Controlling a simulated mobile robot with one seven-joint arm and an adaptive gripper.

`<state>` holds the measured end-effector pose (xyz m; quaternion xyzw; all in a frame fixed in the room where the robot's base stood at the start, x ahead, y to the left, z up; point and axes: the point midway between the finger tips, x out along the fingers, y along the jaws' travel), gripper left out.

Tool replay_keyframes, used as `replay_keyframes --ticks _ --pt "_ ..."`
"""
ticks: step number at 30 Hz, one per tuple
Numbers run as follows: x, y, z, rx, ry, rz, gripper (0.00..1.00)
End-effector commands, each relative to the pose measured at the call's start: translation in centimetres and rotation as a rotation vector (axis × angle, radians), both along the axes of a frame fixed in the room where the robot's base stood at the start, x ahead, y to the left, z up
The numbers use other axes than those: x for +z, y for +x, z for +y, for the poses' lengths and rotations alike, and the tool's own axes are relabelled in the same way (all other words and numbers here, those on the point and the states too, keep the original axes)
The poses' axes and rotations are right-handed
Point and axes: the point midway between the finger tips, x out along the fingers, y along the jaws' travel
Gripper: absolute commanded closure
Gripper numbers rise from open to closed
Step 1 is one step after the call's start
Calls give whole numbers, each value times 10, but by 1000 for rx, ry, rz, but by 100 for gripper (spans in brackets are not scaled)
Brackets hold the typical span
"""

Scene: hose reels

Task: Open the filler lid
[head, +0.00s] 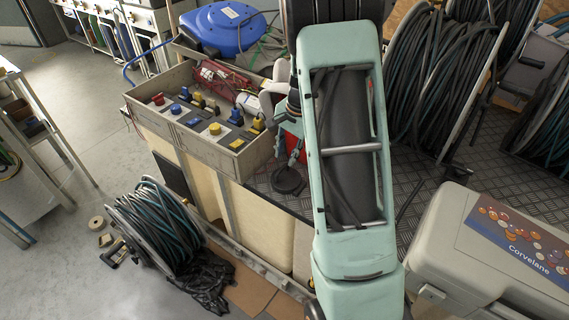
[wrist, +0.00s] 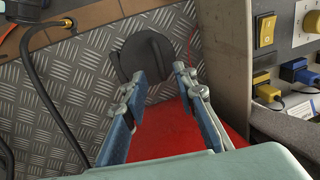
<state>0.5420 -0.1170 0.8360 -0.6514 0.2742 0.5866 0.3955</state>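A dark round lid (head: 287,181) lies on the diamond-plate deck, which fits the filler lid. In the wrist view the lid (wrist: 148,52) is a black disc with a raised part, just beyond my fingertips. It looks down flat, but I cannot tell whether it is fully closed. My gripper (head: 291,150) hangs over the deck just behind the lid in the head view, partly hidden by my arm. In the wrist view my gripper (wrist: 159,78) has its two blue-and-grey fingers spread apart with nothing held between them. I cannot tell whether either finger touches the lid.
A red object (wrist: 175,128) lies below my fingers. A grey switch box (head: 190,125) with coloured switches and plugs stands close beside the lid. Hose reels (head: 435,80) stand at the back right. A grey case (head: 490,240) is front right. Bare deck (wrist: 85,90) lies left of the lid.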

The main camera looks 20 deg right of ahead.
Motion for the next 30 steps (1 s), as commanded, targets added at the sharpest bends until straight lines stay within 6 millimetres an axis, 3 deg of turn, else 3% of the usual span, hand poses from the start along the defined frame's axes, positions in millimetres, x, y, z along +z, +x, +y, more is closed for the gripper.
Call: replay_keyframes --ticks 3,9,20,27,30 --pt "-23 3 3 0 1 2 74" --pt "-44 8 4 0 0 -1 74" --pt "-48 9 5 1 0 -1 74" --pt "-48 8 5 1 0 -1 99" --pt "-48 9 5 1 0 -1 100"
